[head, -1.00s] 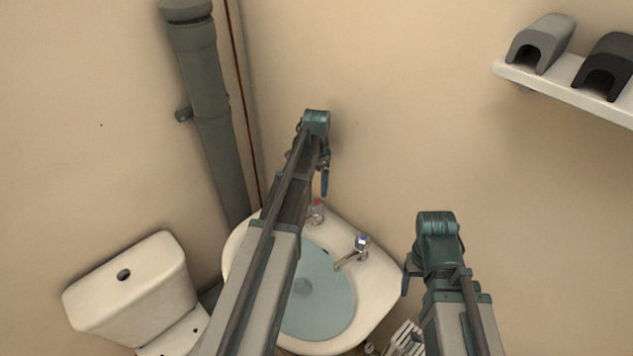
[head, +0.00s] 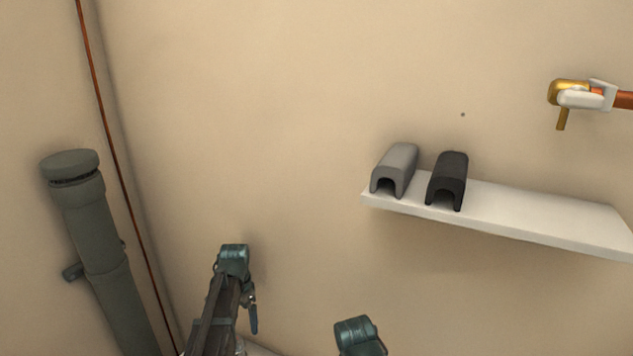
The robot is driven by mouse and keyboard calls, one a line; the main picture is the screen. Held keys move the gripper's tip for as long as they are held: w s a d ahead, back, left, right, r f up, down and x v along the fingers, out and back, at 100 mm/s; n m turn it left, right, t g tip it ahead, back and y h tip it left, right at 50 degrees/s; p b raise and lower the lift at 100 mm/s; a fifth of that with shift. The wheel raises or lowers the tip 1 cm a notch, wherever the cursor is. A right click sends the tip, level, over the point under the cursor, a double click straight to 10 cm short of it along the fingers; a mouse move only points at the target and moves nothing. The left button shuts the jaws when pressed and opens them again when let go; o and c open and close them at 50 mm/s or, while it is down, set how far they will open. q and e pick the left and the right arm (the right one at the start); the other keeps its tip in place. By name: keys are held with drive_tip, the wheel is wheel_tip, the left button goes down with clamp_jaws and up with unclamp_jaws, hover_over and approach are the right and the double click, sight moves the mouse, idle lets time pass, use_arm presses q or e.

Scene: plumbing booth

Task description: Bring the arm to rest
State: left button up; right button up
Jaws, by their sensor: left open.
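My left arm reaches up from the bottom of the head view. My left gripper (head: 252,322) hangs below the arm's teal end joint, in front of the bare wall. Of my right arm, only a teal joint shows at the bottom edge. My right gripper is out of view.
A white shelf (head: 520,214) on the wall holds a grey cover (head: 397,165) and a black cover (head: 450,176). A brass valve (head: 568,92) is at upper right. A grey pipe (head: 98,235) stands at left. Wall between is clear.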

use_arm(q)
drive_tip(key=s+d+f+n+y+b, duration=0.1)
drive_tip(key=s+d+f+n+b, duration=0.1)
drive_tip(key=s+d, duration=1.7)
drive_tip(key=shift+s+d+f+n+b, duration=0.2)
drive_tip(key=shift+s+f+n+b, duration=0.1)
drive_tip(key=shift+s+f+b, duration=0.5)
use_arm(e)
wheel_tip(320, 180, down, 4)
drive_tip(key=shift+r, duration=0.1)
use_arm(q)
drive_tip(key=shift+s, duration=0.1)
